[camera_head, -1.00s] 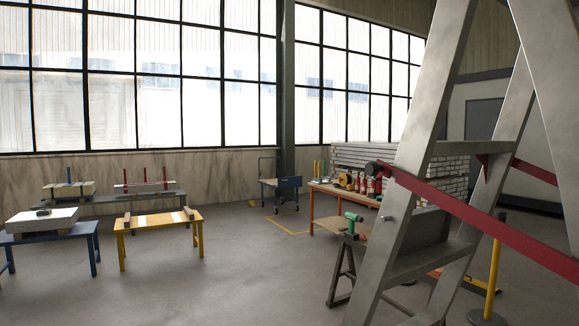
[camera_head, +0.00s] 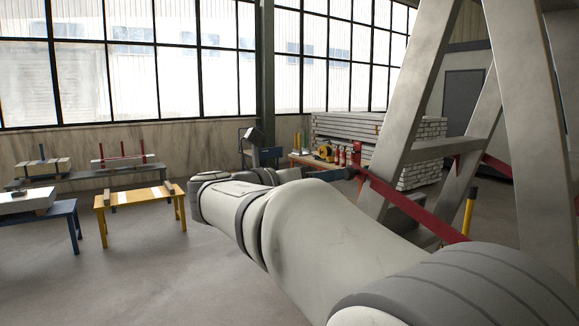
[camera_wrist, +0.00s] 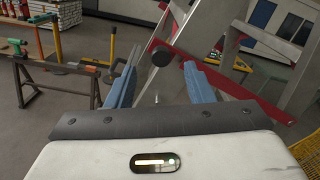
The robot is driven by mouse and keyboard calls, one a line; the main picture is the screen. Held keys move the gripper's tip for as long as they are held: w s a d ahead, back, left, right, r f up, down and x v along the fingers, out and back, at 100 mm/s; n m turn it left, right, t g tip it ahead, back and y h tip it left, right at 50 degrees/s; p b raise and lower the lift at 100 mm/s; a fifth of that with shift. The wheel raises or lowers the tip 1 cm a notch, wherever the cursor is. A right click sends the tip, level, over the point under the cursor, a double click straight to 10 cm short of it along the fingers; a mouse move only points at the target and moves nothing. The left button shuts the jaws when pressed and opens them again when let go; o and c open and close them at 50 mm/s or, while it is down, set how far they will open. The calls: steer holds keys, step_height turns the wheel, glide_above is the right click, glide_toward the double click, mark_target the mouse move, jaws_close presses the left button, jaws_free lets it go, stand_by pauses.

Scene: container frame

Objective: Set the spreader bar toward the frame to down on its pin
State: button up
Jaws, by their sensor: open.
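The red spreader bar (camera_head: 412,203) runs slantwise across the grey metal frame (camera_head: 398,120), with a black round knob at its upper left end. In the wrist view the bar (camera_wrist: 225,83) slopes down to the right from the black knob (camera_wrist: 162,56). A small pin (camera_wrist: 156,98) shows on the frame leg below the knob. My gripper (camera_wrist: 160,68) is open, its blue fingers either side of the knob in the picture; I cannot tell whether they touch it. In the head view my gripper (camera_head: 342,173) is close to the knob and mostly hidden.
A second red bar (camera_head: 497,165) is on the far side of the frame. A yellow post (camera_head: 468,212) stands behind the legs. A yellow table (camera_head: 140,196) and a blue table (camera_head: 45,208) stand at left, with open floor between. Stacked beams (camera_head: 350,130) lie behind.

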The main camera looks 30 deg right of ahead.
mark_target(348, 173)
steer(key=d, duration=0.2)
steer(key=d+p, duration=0.1)
steer(key=d, duration=0.4)
steer(key=shift+w+d+f, duration=0.1)
steer(key=shift+w, duration=0.15)
